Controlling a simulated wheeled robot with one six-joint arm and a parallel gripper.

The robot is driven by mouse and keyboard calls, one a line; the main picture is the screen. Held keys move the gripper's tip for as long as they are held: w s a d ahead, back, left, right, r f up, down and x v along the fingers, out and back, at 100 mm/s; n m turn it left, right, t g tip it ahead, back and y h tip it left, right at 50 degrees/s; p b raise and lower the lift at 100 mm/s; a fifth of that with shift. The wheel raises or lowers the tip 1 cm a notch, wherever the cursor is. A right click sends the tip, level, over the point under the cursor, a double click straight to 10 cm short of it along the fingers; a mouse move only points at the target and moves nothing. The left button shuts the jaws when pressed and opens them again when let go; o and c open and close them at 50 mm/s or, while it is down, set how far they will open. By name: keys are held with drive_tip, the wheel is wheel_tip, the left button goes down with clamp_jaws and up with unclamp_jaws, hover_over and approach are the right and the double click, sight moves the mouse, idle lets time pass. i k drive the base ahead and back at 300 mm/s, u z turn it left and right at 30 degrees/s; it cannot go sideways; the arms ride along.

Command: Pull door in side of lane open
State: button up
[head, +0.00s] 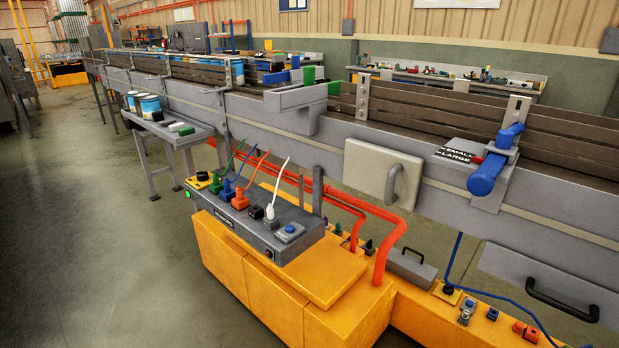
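A beige door panel (372,175) sits flat against the grey side wall of the lane (330,150), right of the middle in the head view. It looks shut. A curved grey handle (395,185) stands upright near its right edge. A second, grey panel (510,268) with a black bar handle (560,301) hangs below the lane at the lower right. My gripper is not in view.
A yellow cabinet (250,288) with a control box (262,232), cables and a red pipe (392,240) stands below and in front of the door. A blue cylinder device (490,172) juts out right of it. Open floor (110,240) lies left.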

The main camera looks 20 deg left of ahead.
sight(389, 176)
drive_tip(key=u, duration=0.65)
drive_tip(key=k, duration=0.5)
drive_tip(key=z, duration=1.2)
drive_tip(key=i, duration=1)
drive_tip(key=u, duration=2.1)
